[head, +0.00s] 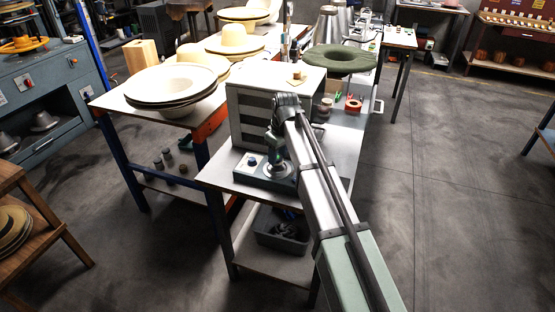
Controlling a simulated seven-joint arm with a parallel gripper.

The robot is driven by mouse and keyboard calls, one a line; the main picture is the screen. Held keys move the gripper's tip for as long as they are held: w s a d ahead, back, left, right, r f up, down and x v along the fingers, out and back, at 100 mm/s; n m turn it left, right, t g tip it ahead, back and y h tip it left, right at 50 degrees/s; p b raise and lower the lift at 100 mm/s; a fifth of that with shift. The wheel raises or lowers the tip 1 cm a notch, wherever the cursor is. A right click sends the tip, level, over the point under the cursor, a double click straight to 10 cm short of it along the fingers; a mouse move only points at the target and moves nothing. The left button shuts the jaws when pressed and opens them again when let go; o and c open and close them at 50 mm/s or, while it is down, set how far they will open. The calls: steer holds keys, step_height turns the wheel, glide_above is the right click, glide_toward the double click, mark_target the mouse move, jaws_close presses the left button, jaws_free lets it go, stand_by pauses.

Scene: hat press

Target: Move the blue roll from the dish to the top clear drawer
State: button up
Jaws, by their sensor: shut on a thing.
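My gripper (276,159) points down over a round metal dish (286,173) on a dark blue-grey base at the front table's edge. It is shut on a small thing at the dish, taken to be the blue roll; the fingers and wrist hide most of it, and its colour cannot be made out. I cannot tell whether it is clear of the dish. The light grey drawer cabinet (311,81) stands right behind the gripper. Its dark drawer fronts face me, with the top drawer (252,101) just under the cabinet's top; my wrist covers their right part.
A red roll (353,104) and small tools lie right of the cabinet. A green hat (344,59) is behind it. Stacked pale hats (172,84) fill the table to the left. A dark bin (283,231) sits on the shelf below. Open floor lies to the right.

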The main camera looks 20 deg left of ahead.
mark_target(281, 156)
step_height(281, 156, up, 9)
steer(key=w+d+r+m, duration=0.5)
steer(key=w+d+r, duration=0.45)
steer(key=d, duration=0.45)
steer(key=w+d+r+m, duration=0.3)
steer(key=w+d+m, duration=0.1)
steer(key=w+d, duration=0.35)
steer(key=shift+t+h, duration=0.4)
steer(key=shift+w+a+f, duration=0.1)
steer(key=shift+f, duration=2.25)
steer(key=shift+a+f, duration=0.1)
steer(key=shift+f, duration=2.25)
steer(key=shift+f, duration=0.15)
steer(key=o, duration=0.8)
steer(key=shift+c, duration=0.2)
step_height(281, 156, up, 12)
steer(key=s, duration=0.1)
steer(key=shift+s+d, duration=0.35)
